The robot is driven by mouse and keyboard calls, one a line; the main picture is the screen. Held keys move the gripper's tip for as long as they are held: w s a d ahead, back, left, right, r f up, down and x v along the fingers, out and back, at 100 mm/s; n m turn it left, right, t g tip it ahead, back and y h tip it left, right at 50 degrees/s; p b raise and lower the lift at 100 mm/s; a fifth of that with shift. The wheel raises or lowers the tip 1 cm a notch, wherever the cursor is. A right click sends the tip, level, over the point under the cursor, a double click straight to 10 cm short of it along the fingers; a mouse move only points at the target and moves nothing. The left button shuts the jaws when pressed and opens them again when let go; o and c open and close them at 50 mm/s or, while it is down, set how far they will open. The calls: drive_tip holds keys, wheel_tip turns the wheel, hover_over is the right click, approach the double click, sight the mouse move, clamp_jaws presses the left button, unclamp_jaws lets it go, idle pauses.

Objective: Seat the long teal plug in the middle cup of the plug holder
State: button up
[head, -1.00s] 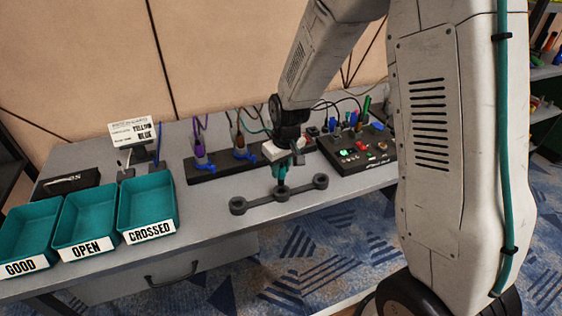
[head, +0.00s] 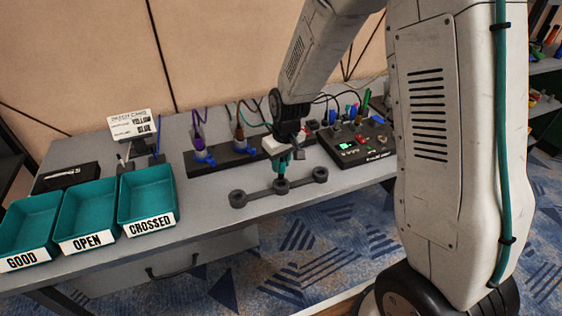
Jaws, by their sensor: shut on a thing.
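The plug holder (head: 259,192) is a dark grey bar with three round cups, lying near the front edge of the grey bench. My gripper (head: 283,155) is shut on the long teal plug (head: 283,167) and holds it upright, right over the middle cup (head: 281,187). The plug's lower end meets the middle cup in the picture; I cannot tell how deep it sits in it. The left cup (head: 238,199) and the right cup (head: 320,175) look empty.
A black rack (head: 225,158) with purple and orange plugs stands behind the holder. A black panel (head: 357,143) with lights and cables is at the right. Teal trays GOOD (head: 27,225), OPEN (head: 86,213) and CROSSED (head: 147,193) stand at the left. A card stand (head: 132,125) is behind them.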

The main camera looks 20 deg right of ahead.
sight(281, 173)
drive_tip(key=shift+f, duration=0.4)
idle(0.5)
drive_tip(key=shift+f, duration=0.35)
drive_tip(key=shift+f, duration=0.3)
idle(0.4)
drive_tip(key=shift+f, duration=0.25)
drive_tip(key=shift+f, duration=0.2)
idle(0.3)
drive_tip(key=shift+f, duration=0.35)
drive_tip(key=shift+f, duration=0.2)
idle(0.4)
drive_tip(key=shift+f, duration=0.3)
